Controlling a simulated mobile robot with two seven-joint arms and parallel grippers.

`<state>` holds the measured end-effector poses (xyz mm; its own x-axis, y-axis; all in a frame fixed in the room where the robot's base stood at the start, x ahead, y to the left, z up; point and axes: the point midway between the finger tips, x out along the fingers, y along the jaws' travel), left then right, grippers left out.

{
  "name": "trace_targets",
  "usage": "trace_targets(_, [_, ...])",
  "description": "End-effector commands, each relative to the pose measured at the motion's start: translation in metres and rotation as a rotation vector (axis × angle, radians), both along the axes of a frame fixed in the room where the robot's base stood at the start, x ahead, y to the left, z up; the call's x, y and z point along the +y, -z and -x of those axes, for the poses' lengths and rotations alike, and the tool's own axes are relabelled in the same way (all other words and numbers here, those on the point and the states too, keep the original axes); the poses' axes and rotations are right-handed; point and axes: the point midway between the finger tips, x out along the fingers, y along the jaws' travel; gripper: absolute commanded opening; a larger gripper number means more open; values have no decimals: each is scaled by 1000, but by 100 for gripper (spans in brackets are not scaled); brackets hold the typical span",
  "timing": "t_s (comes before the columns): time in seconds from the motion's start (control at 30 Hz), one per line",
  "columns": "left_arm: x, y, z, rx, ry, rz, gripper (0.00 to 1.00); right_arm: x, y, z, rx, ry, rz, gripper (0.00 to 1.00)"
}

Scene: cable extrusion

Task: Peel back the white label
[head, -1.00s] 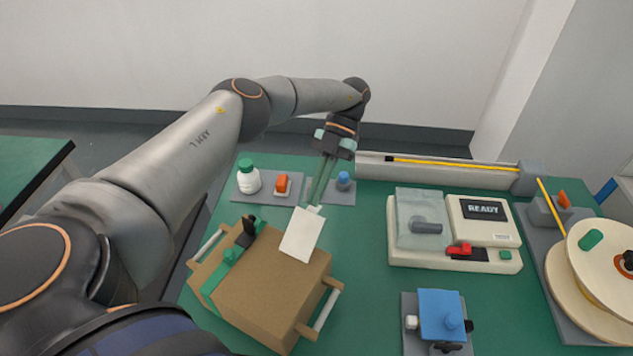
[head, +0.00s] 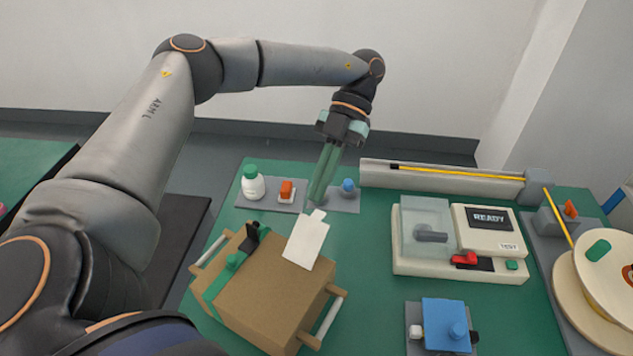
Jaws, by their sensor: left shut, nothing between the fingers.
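The white label (head: 306,240) is a pale rectangle with a small tab at its top end. It lies at the back right part of the brown box (head: 268,290), its tab end toward my gripper. Whether its far end is lifted off the box is hard to tell. My left gripper (head: 318,200) points down just behind the tab, with its greenish fingers together and nothing between them. A small gap seems to show between fingertips and tab. My right gripper is not in view.
A grey tray (head: 330,197) behind the box holds a white bottle (head: 253,186), an orange-topped item (head: 287,189) and a blue-capped item (head: 348,186). A tester reading READY (head: 489,219) and a cable spool (head: 605,257) stand right. A blue block (head: 444,320) is at front.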

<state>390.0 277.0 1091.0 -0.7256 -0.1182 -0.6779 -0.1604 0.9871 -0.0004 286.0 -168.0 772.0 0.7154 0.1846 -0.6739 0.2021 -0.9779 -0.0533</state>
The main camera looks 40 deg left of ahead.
Motion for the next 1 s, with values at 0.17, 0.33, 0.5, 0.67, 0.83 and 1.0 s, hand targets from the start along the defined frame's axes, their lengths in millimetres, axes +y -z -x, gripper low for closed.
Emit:
trace_targets(0.17, [-14, -9, 20, 1, 3, 2, 0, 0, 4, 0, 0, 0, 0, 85])
trace_targets(0.33, [-28, -19, 41, 0, 3, 2, 0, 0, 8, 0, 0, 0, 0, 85])
trace_targets(0.5, [-41, -29, 58, 0, 2, 1, 0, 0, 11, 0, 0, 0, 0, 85])
trace_targets(0.67, [-48, -35, 68, 0, 2, 1, 0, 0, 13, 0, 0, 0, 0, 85])
trace_targets(0.83, [-50, -37, 71, 1, -1, -1, 0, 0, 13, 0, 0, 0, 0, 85])
trace_targets(1.0, [-50, -37, 71, 1, 0, 0, 0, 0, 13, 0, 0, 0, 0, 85])
